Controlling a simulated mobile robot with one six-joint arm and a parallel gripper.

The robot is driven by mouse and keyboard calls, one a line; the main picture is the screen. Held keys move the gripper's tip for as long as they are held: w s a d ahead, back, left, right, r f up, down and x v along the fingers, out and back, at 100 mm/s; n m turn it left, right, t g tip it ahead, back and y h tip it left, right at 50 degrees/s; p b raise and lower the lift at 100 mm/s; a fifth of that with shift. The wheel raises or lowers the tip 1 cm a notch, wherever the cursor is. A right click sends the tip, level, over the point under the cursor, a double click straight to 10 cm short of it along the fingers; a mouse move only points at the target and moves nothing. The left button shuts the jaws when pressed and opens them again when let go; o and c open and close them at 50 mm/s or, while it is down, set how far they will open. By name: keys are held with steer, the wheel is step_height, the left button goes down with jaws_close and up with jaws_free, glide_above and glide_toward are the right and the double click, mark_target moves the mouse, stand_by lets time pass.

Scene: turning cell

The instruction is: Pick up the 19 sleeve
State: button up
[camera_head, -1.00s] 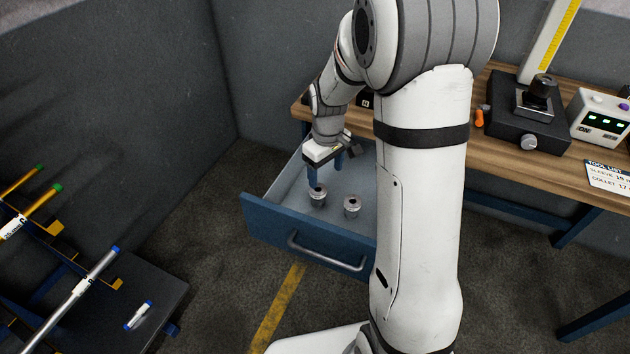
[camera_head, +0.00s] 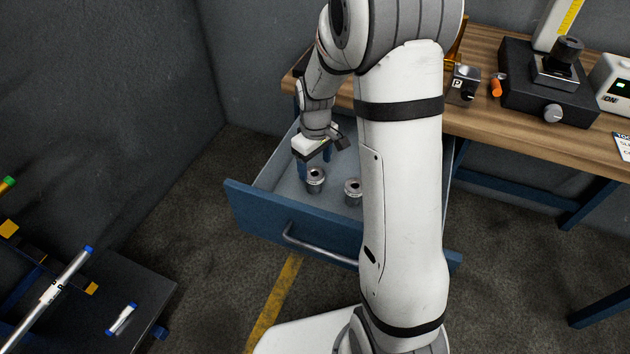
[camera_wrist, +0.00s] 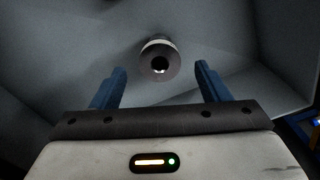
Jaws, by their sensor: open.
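The open blue drawer (camera_head: 345,229) holds two short grey metal cylinders with bored tops, a left one (camera_head: 316,180) and a right one (camera_head: 353,191). Any size marks on them are too small to read, so I cannot tell which is the 19 sleeve. My gripper (camera_head: 314,165) is in the drawer beside the left cylinder, open and empty. In the wrist view one cylinder (camera_wrist: 158,60) shows its dark bore, between and slightly beyond the blue fingertips, with no contact visible. My arm may hide other drawer contents.
The wooden bench (camera_head: 480,125) stands above and behind the drawer. It carries a black fixture (camera_head: 545,85) and a small block marked P (camera_head: 463,84). At the lower left is a dark stand (camera_head: 130,290) with a rod (camera_head: 55,290).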

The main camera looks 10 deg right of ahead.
mark_target(315, 175)
step_height(315, 175, down, 5)
steer(key=shift+w+f, duration=0.1)
steer(key=shift+f, duration=0.1)
steer(key=shift+c, duration=0.2)
steer(key=c, duration=1.3)
